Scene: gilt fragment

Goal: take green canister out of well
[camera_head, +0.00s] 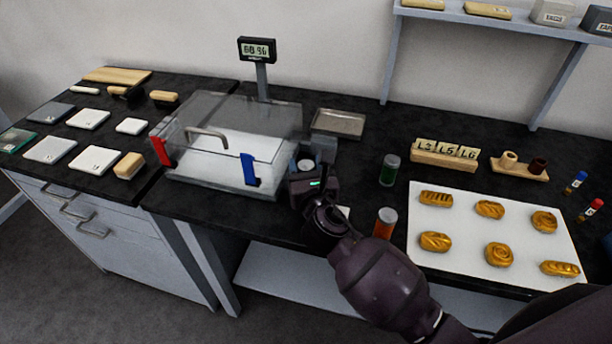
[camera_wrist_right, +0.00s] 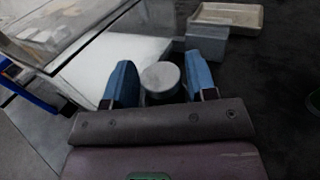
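A green canister with a grey lid (camera_head: 389,171) stands upright on the counter to the right, apart from the gripper. My left gripper is not in view.
The clear box (camera_head: 225,145) with red and blue clips stands left of the gripper. A grey block (camera_head: 322,146) and a metal tray (camera_head: 338,123) lie behind.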

